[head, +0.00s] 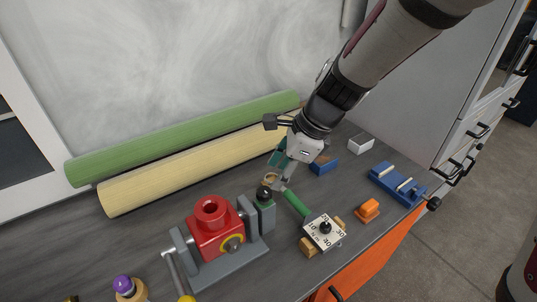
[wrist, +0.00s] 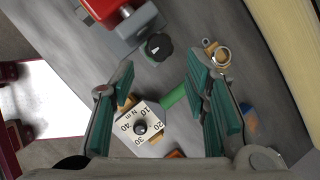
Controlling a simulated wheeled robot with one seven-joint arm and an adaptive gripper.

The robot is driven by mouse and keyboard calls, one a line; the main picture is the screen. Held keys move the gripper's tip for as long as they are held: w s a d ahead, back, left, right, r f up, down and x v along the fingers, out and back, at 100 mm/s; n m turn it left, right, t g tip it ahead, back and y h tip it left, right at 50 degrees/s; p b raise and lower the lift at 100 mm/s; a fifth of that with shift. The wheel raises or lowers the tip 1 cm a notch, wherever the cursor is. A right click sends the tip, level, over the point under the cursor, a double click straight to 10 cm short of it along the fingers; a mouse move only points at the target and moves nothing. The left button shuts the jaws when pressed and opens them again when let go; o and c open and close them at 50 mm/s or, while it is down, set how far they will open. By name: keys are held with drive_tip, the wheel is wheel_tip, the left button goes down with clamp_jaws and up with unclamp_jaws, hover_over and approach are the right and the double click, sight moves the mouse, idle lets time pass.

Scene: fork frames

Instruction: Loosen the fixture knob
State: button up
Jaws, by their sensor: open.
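A grey fixture (head: 258,245) holds a red block (head: 212,228) with a round hole on top and a yellow ring on its front. A black knob (head: 264,191) sits at the fixture's right end. In the wrist view the knob (wrist: 158,47) shows at the end of a metal screw, beside the red block (wrist: 105,8). My gripper (head: 281,168) is above the bench, behind and to the right of the knob. In the wrist view its teal-padded fingers (wrist: 165,88) are wide apart with nothing between them gripped. The knob lies beyond the fingertips, apart from them.
A white N m dial (head: 325,231) with a green handle (head: 296,203) lies near the front edge. An orange block (head: 368,210), a blue vise (head: 397,184) and a blue block (head: 323,165) stand to the right. Green (head: 185,135) and cream (head: 190,170) rolls lie behind.

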sight(265, 190)
drive_tip(key=b+x, duration=0.2)
drive_tip(key=x, duration=0.6)
drive_tip(key=shift+f, duration=0.15)
drive_tip(key=shift+s+a, duration=0.1)
drive_tip(key=c, duration=0.9)
